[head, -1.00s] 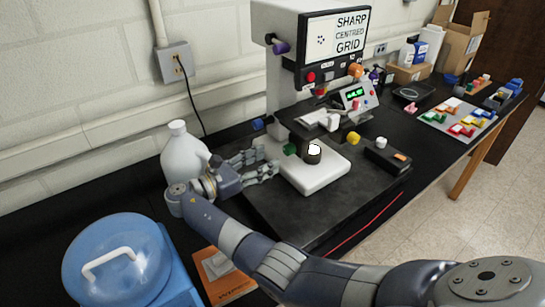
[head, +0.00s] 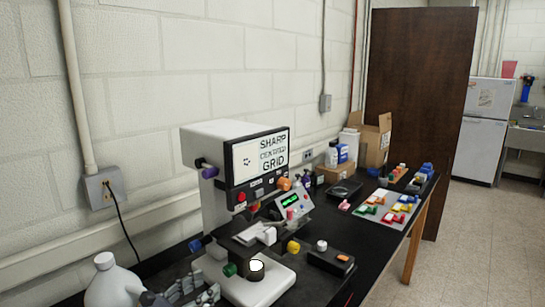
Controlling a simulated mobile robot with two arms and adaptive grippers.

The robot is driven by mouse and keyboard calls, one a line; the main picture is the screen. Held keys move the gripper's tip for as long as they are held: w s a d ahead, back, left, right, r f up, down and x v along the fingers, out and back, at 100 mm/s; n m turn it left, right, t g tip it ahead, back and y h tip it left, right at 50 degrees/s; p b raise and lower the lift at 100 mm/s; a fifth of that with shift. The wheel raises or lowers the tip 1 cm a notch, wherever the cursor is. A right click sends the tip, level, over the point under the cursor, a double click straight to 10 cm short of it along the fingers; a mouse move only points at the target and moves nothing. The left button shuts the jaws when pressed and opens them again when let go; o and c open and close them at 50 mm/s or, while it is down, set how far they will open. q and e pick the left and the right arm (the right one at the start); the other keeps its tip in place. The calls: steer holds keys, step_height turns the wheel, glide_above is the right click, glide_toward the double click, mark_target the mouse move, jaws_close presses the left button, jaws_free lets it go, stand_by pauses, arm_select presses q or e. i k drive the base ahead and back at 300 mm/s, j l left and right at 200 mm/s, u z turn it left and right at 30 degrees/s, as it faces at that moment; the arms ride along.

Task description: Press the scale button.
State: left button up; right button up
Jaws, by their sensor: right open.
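A white machine (head: 205,165) with a black-framed screen (head: 262,155) reading "SHARP CENTRED GRID" stands on the black bench. Under the screen is a black panel with a red button (head: 240,197), an orange knob (head: 284,184) and small labelled controls. The labels are too small to read, so I cannot tell which control is the scale button. My right gripper (head: 200,291) is at the bottom edge, partly cut off, open, left of the machine's white base (head: 272,288) and well below the panel. My left gripper is out of view.
A white jug (head: 113,289) stands at the bottom left near my right gripper. A box with a green display (head: 292,201), a black box (head: 330,260) and a black tray (head: 345,189) lie right of the machine. Coloured blocks (head: 390,205) and a cardboard box (head: 375,145) are farther back.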

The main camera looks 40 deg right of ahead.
mark_target(260, 192)
steer(key=k+z, duration=0.15)
steer(key=i+z, duration=0.15)
steer(key=z, duration=1.05)
